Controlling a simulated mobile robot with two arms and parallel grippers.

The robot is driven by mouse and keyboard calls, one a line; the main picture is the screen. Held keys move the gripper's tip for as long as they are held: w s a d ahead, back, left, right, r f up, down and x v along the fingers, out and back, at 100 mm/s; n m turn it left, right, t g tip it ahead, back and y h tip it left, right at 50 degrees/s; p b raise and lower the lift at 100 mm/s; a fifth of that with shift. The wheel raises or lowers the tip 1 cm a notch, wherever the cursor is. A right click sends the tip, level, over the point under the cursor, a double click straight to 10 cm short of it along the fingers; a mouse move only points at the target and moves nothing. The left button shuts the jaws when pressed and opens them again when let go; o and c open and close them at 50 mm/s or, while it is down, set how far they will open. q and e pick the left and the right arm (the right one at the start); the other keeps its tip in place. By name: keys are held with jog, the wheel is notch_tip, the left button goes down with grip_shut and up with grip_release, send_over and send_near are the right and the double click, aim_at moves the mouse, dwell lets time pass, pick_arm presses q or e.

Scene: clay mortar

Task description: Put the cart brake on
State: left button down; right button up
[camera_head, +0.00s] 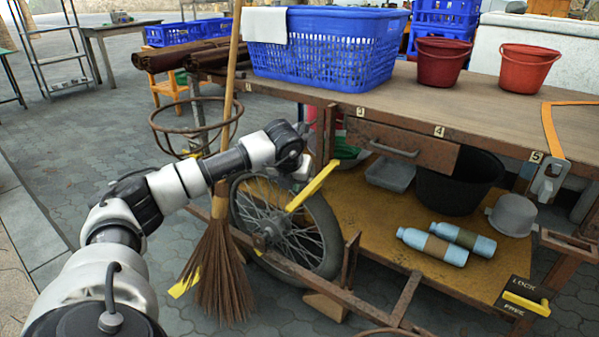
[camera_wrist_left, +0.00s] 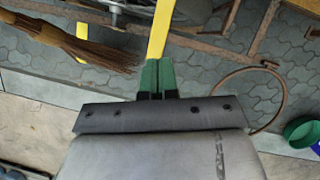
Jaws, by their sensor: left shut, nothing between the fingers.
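The cart has a spoked wheel (camera_head: 285,225) under its left end. A long yellow lever (camera_head: 312,187) slants up and right in front of the wheel. A board at the lower right reads LOCK above and FREE below, with a short yellow handle (camera_head: 527,303) between the words. My left gripper (camera_wrist_left: 158,66) has green fingers, pressed together and empty. In the wrist view the yellow lever (camera_wrist_left: 160,30) extends just past the fingertips; I cannot tell whether they touch. In the head view my left arm ends at the lever's upper end, its fingers hard to make out. My right gripper is out of view.
A broom (camera_head: 218,260) stands left of the wheel, close to my left arm. Blue bottles (camera_head: 433,246) and a black tub (camera_head: 455,182) are on the cart's lower shelf. A blue basket (camera_head: 325,52) and red buckets (camera_head: 441,62) stand on top. Paving (camera_head: 90,125) at left is open.

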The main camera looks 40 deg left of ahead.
pick_arm(q)
jog(key=p+v, duration=0.3)
jog(key=v, duration=0.7)
jog(key=shift+d+f, duration=0.1)
